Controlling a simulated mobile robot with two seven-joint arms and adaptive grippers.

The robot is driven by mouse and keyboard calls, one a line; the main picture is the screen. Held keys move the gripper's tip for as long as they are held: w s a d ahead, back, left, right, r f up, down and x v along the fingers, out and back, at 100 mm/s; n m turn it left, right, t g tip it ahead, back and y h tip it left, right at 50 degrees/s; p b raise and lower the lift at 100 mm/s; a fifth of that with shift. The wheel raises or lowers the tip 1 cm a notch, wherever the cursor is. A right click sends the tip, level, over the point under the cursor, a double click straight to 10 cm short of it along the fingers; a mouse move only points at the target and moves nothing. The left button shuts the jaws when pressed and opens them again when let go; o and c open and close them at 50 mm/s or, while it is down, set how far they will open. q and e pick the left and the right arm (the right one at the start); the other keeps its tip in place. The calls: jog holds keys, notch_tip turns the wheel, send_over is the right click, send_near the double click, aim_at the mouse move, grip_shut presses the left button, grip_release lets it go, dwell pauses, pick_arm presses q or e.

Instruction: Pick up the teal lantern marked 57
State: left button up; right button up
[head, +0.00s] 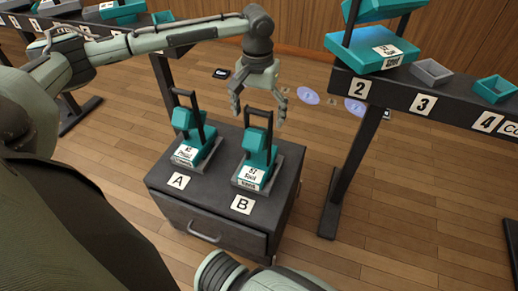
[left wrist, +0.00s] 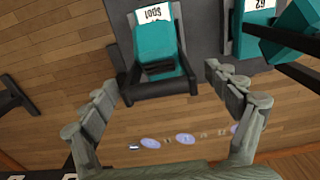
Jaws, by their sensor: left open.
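Two teal lanterns with dark handles stand upright on a dark cabinet. The lantern at A (head: 189,152) has a white label that seems to read 57, with smaller words below. The lantern at B (head: 250,172) has a label that seems to read 57 with a word like Spot. My left gripper (head: 259,108) is open and empty, above and just behind the B lantern's handle. In the left wrist view, the B lantern (left wrist: 160,64) lies between the open fingers (left wrist: 165,82), apart from them. The other lantern is partly cut off there. My right gripper is out of view.
The cabinet (head: 215,212) has a front drawer and white A and B tags. A dark rack (head: 400,92) at right holds a teal lantern (head: 378,55) and trays. Another rack (head: 65,20) stands at back left. Wooden floor (head: 400,220) is open between them.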

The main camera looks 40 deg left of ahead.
pick_arm(q)
jog(key=shift+f, duration=1.4)
jog(key=shift+c, duration=0.6)
jog(key=c, duration=1.7)
jog(key=shift+w+r, duration=0.1)
jog(key=shift+c, duration=0.8)
jog(key=shift+r, duration=0.1)
